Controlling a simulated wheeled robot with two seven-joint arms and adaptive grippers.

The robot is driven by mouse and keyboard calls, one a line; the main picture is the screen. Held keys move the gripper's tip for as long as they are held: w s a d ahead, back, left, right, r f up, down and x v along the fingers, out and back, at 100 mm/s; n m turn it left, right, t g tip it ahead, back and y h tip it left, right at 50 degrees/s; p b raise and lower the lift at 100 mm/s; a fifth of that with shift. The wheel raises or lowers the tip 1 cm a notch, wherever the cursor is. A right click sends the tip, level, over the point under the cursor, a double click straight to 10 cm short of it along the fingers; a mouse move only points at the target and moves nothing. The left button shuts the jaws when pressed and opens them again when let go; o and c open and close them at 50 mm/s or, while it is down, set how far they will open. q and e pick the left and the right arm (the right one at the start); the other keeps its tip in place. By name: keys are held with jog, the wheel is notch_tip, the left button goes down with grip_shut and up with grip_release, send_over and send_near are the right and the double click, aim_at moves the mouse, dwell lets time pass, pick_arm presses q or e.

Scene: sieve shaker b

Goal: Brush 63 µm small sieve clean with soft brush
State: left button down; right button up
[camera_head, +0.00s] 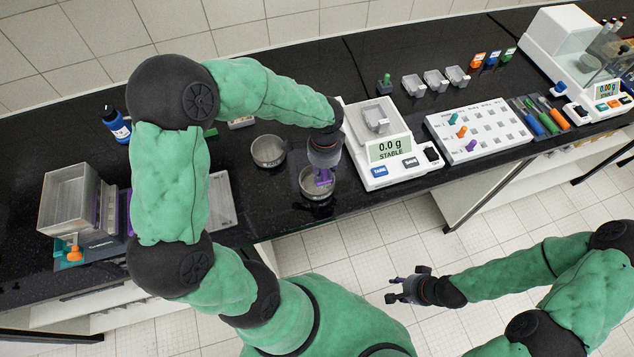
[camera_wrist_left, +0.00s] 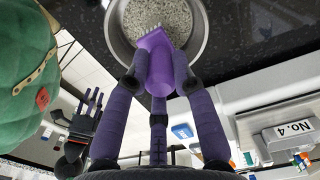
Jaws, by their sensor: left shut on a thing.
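My left gripper (camera_head: 322,168) is shut on a purple brush (camera_wrist_left: 158,62), also visible in the head view (camera_head: 323,178). In the left wrist view its pale bristles reach over the grey grains in a round metal sieve or pan (camera_wrist_left: 199,28). Whether the bristles touch the grains I cannot tell. In the head view that round vessel (camera_head: 318,194) stands on the black bench directly below my left gripper, partly hidden by it. Its size marking is not readable. A second round metal vessel (camera_head: 268,151) stands just left of it. My right gripper (camera_head: 402,287) is empty, fingers apart, over the floor.
A balance (camera_head: 379,147) reading 0.0 g stands close on the right. Beyond it are a white rack (camera_head: 480,130), small trays (camera_head: 434,80) and coloured pens (camera_head: 540,115). A metal box-shaped device (camera_head: 75,205) and a blue bottle (camera_head: 116,125) are at left. The bench's front edge (camera_head: 290,231) is near.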

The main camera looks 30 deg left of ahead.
aim_at(311, 184)
pick_arm(q)
jog(key=shift+s+a, duration=0.5)
jog(key=shift+a, duration=0.25)
jog(key=shift+s+a, duration=0.5)
jog(key=shift+a, duration=0.25)
jog(key=shift+w+d, duration=0.5)
jog(key=shift+d, duration=0.25)
jog(key=shift+w+d, duration=0.5)
jog(key=shift+d, duration=0.25)
jog(key=shift+s+a, duration=0.55)
jog(key=shift+a, duration=0.2)
jog(key=shift+s+a+p, duration=0.4)
jog(key=shift+s+a, duration=0.1)
jog(key=shift+a, duration=0.3)
jog(key=shift+w+d, duration=0.55)
jog(key=shift+d, duration=0.25)
jog(key=shift+w+d, duration=0.5)
jog(key=shift+d, duration=0.25)
